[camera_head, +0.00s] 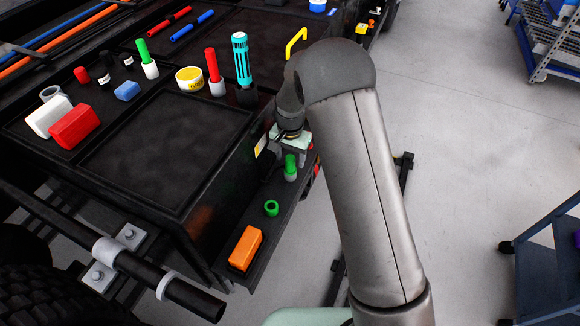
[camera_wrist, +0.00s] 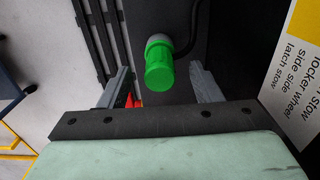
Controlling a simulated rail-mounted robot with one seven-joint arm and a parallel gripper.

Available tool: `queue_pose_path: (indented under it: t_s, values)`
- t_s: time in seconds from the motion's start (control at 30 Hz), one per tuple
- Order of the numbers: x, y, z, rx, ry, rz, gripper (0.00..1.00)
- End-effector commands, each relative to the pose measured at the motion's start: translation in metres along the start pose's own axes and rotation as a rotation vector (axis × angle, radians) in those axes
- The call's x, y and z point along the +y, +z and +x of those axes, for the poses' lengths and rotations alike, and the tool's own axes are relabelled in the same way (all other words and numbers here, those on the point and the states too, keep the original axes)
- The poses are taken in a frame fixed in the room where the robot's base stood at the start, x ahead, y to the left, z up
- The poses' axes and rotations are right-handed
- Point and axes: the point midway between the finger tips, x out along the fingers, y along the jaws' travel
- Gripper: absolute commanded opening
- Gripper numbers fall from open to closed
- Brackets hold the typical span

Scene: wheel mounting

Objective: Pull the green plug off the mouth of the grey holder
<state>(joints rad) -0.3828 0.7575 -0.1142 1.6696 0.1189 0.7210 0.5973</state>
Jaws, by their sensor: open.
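The green plug (camera_head: 291,161) sits on the mouth of the grey holder (camera_head: 291,175), on the side ledge at the right of the black workbench. In the wrist view the green plug (camera_wrist: 160,74) shows large, with the rim of the grey holder (camera_wrist: 158,41) behind it. My gripper (camera_wrist: 160,72) is open, one finger on each side of the plug, with visible gaps on both sides. In the head view my gripper (camera_head: 290,140) is just behind the plug, and its fingertips are not clearly seen. I see no contact with the plug.
A green ring (camera_head: 271,208) and an orange block (camera_head: 245,248) lie on the same ledge, nearer the camera. A labelled panel (camera_wrist: 299,70) stands close at the right in the wrist view. A red and orange item (camera_wrist: 133,101) shows beside the left finger.

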Motion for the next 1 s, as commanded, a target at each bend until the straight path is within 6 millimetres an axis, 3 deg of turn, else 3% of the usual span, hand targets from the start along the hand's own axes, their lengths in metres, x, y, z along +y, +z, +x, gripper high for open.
queue_pose_path:
  t_s: [0.03, 0.23, 0.37, 0.4, 0.47, 1.0]
  values:
    - [0.000, 0.000, 0.000, 0.000, 0.000, 0.000, 0.58]
    - [0.000, 0.000, 0.000, 0.000, 0.000, 0.000, 0.03]
    - [0.000, 0.000, 0.000, 0.000, 0.000, 0.000, 0.01]
    - [0.000, 0.000, 0.000, 0.000, 0.000, 0.000, 0.17]
    - [0.000, 0.000, -0.001, 0.000, 0.000, 0.000, 0.01]
    - [0.000, 0.000, -0.013, 0.001, -0.001, 0.000, 0.00]
